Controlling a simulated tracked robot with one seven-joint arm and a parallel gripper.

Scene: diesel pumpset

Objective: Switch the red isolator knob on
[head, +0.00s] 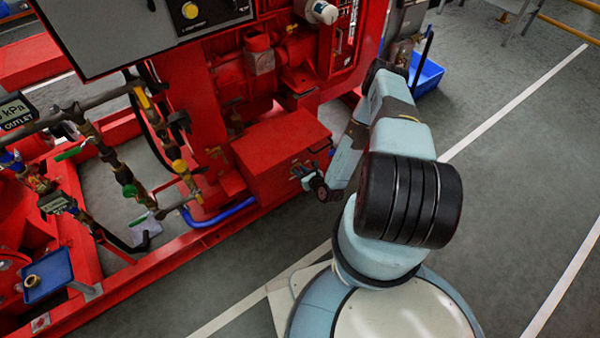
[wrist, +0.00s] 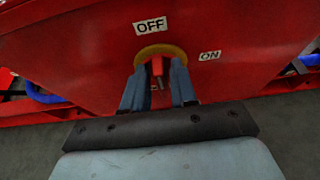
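The red isolator knob (wrist: 157,66) shows in the wrist view, in front of a round yellow plate (wrist: 159,50) on a red panel face. It stands roughly upright in the picture, toward the white OFF label (wrist: 150,27). The ON label (wrist: 209,55) is to its right. My gripper (wrist: 158,82) points at the panel with its two blue-grey fingers either side of the knob. Gaps show between fingers and knob, so it looks open. In the head view my gripper (head: 305,172) is at the red box's right side; the knob cannot be made out there.
The red box (head: 280,150) stands on the pumpset's red base frame. Pipes and valves (head: 125,170) are at left, and a blue hose (head: 218,217) runs below the box. A blue bin (head: 427,76) is on the floor behind my arm. Grey floor at right is clear.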

